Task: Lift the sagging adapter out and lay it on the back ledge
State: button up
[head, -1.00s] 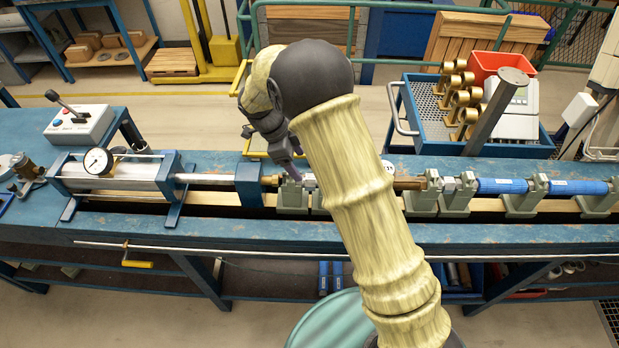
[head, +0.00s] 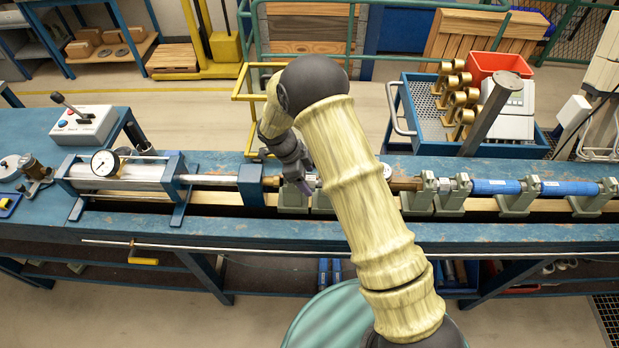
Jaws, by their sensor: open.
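A row of meter parts lies in grey cradles along the blue bench. A brown-brass piece (head: 405,184) shows right of my arm. My arm hides the middle of the row, so I cannot tell which piece is the sagging adapter or whether the fingers touch anything. The flat blue bench strip behind the row, likely the back ledge (head: 216,162), is bare left of my arm.
A clamping cylinder with a dial gauge (head: 105,163) stands left of the row. Blue meter tubes (head: 497,187) lie to the right. A blue tray (head: 412,148) with brass rings and a leaning grey post (head: 492,118) stand behind. A lever box (head: 82,124) is at left.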

aim_at(307, 177)
jog(key=shift+d+f, duration=0.15)
jog(key=shift+f, duration=0.25)
jog(key=c, duration=1.3)
jog(key=shift+r, duration=0.2)
notch_tip(307, 177, up, 10)
jog(key=b, duration=0.3)
jog(key=shift+f+b, duration=0.15)
jog(key=shift+b, duration=0.25)
